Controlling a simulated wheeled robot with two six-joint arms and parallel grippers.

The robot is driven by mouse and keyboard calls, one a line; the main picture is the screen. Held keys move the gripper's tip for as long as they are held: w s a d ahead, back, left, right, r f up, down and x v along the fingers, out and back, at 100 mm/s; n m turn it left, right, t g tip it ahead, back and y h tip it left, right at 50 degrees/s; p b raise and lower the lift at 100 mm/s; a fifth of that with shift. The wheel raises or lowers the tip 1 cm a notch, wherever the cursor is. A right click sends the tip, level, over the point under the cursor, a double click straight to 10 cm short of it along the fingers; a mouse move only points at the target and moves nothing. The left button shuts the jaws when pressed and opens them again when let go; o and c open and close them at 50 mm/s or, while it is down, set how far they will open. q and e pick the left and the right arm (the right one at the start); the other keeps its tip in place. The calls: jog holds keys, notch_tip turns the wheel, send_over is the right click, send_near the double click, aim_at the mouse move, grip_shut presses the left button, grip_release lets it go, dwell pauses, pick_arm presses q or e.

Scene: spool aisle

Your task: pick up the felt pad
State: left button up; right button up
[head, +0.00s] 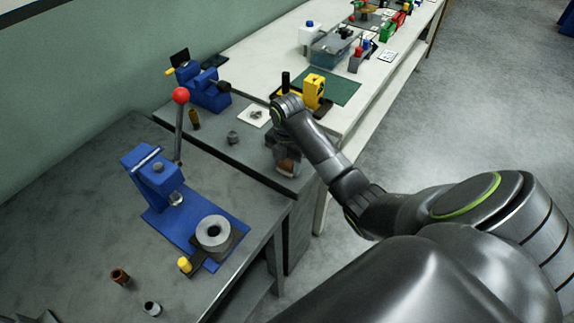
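My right gripper (287,162) points down over the front right part of the grey bench top, at the end of the arm that comes in from the right. A small brownish patch (288,166) shows at its fingertips. I cannot tell whether it is the felt pad, or whether the fingers are shut on it. No other thing is clearly a felt pad. A dark grey shape (32,312) at the lower left edge may be part of my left gripper; its fingers cannot be made out.
A blue press (152,178) with a red-knobbed lever stands on the near bench. A blue vise (204,90), a white square (255,116) and a grey nut (233,138) are behind. A yellow tool (313,91) and green mat (337,89) lie farther on. The floor (420,130) at right is clear.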

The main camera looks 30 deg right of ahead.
aim_at(287, 160)
jog(key=c, duration=0.3)
jog(key=shift+r, duration=0.25)
notch_tip(287, 160, up, 5)
jog(key=shift+w+r+p, duration=0.1)
jog(key=shift+r+p, duration=0.05)
jog(key=shift+p, duration=0.6)
notch_tip(287, 160, up, 3)
jog(key=p, duration=0.3)
jog(key=shift+r+p, duration=0.6)
jog(key=shift+p, duration=0.1)
